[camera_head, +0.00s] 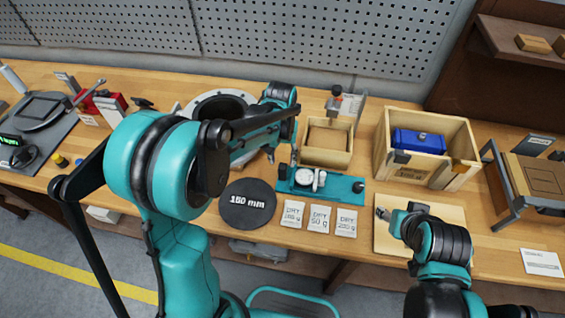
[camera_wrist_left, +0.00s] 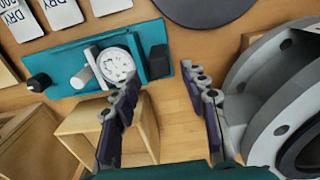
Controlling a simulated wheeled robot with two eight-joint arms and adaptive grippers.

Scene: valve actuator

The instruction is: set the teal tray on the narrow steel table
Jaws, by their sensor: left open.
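The teal tray (camera_head: 343,187) lies on the wooden bench in the head view, with a round white dial gauge (camera_head: 306,178) and dark end pieces on it. It also shows in the left wrist view (camera_wrist_left: 62,62), across the upper left. My left gripper (camera_head: 294,140) is partly hidden by its own arm in the head view. In the left wrist view the left gripper (camera_wrist_left: 167,85) is open and empty, its fingers apart beside the tray over bare bench. My right gripper (camera_head: 383,213) is small over a pale wooden board; its jaws are unclear. I see no narrow steel table.
A flanged grey ring (camera_wrist_left: 265,95) stands close right of my left fingers, and a wooden box (camera_head: 327,152) is behind the tray. A black 150 mm disc (camera_head: 247,204) and DRY packets (camera_head: 319,219) lie in front. A crate (camera_head: 425,150) with a blue box stands right.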

